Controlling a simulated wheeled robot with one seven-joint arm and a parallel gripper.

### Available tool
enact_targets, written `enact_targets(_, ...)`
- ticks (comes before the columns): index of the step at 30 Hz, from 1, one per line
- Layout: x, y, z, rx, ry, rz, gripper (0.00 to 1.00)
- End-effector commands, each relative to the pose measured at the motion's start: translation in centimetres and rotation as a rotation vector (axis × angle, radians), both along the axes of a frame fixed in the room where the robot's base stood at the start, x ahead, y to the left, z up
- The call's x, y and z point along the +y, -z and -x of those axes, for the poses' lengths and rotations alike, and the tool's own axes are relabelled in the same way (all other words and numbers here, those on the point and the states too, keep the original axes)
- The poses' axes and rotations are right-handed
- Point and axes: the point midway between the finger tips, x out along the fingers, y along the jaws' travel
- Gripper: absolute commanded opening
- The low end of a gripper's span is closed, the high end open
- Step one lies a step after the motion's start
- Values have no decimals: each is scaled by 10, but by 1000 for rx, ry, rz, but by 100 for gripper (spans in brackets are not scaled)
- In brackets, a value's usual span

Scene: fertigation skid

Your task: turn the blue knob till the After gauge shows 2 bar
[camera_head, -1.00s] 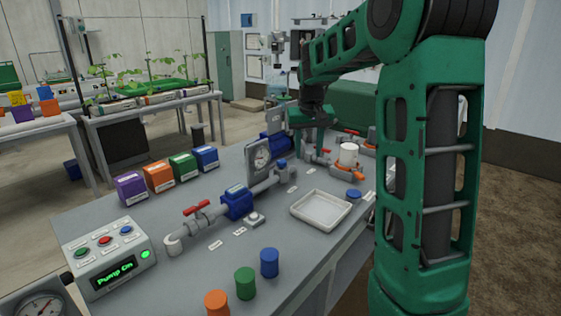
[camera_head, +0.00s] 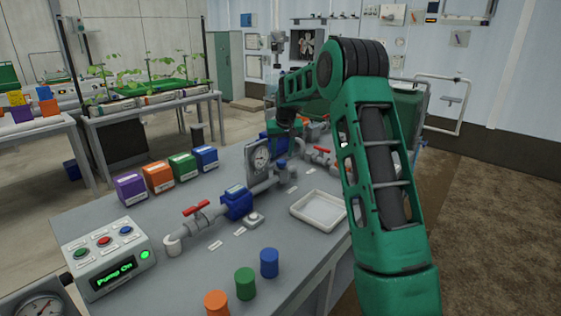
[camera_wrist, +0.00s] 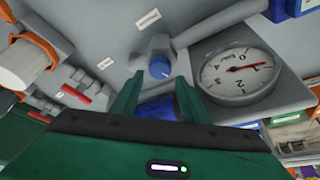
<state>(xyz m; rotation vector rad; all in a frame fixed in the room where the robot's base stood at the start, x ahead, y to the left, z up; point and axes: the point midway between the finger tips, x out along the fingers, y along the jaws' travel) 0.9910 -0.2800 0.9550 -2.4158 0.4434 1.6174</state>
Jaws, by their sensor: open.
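The blue knob (camera_wrist: 160,68) sits on a grey pipe fitting in the wrist view. In the head view it is a small blue cap (camera_head: 281,164) beside the gauge. My gripper (camera_wrist: 159,79) is open, its two fingers pointing at the knob, one to each side in the picture; I cannot tell whether they touch it. The round white gauge (camera_wrist: 238,72) is right of the knob.
A pipe with a red-handled valve (camera_head: 196,208) and a blue body (camera_head: 237,202) runs along the bench. A white tray (camera_head: 318,222) and several coloured caps lie nearer. A control box (camera_head: 108,262) reads "Pump On". Another gauge (camera_head: 40,308) shows at the lower left.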

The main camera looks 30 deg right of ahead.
Motion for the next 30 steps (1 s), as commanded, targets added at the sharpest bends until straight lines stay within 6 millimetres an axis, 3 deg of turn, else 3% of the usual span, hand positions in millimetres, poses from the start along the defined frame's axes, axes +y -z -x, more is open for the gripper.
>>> enact_targets(3,-2,18,-7,1,0,0,41)
enact_targets(9,-5,36,-14,-1,0,0,41)
enact_targets(20,-5,41,-16,-1,0,0,41)
enact_targets(21,-5,41,-16,-1,-1,1,39)
enact_targets(24,-5,41,-16,-1,-1,1,15)
enact_targets(25,-5,41,-16,-1,-1,1,11)
enact_targets(30,-7,41,-16,-1,-3,1,11)
